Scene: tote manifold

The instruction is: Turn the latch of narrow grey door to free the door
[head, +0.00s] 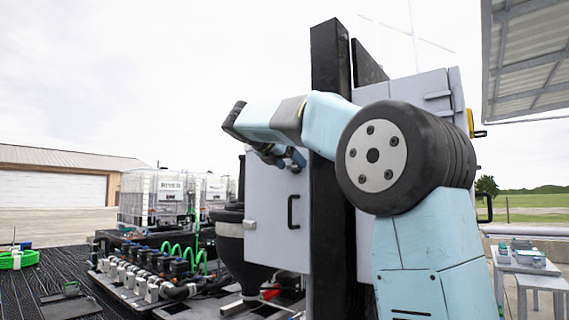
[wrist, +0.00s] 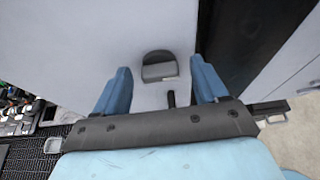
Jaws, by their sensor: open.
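The narrow grey door (head: 262,222) is a pale panel on the cabinet, with a black bar handle (head: 293,212) near its right edge. In the wrist view the door face (wrist: 110,35) fills much of the upper picture. A dark, round-topped fitting, apparently the latch (wrist: 159,70), sits on it with a lighter grey bar along its lower part. My gripper (wrist: 160,78) is open, its two blue fingers on either side of the latch, with no clear contact. In the head view my gripper (head: 280,157) is at the door's upper part and hides the latch.
A black post (head: 329,70) stands right of the door. A dark hopper (head: 238,255) is below and left of it. A pipe manifold with green hoses (head: 165,270) and caged white tanks (head: 152,195) stand at left. A small table (head: 525,262) is at right.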

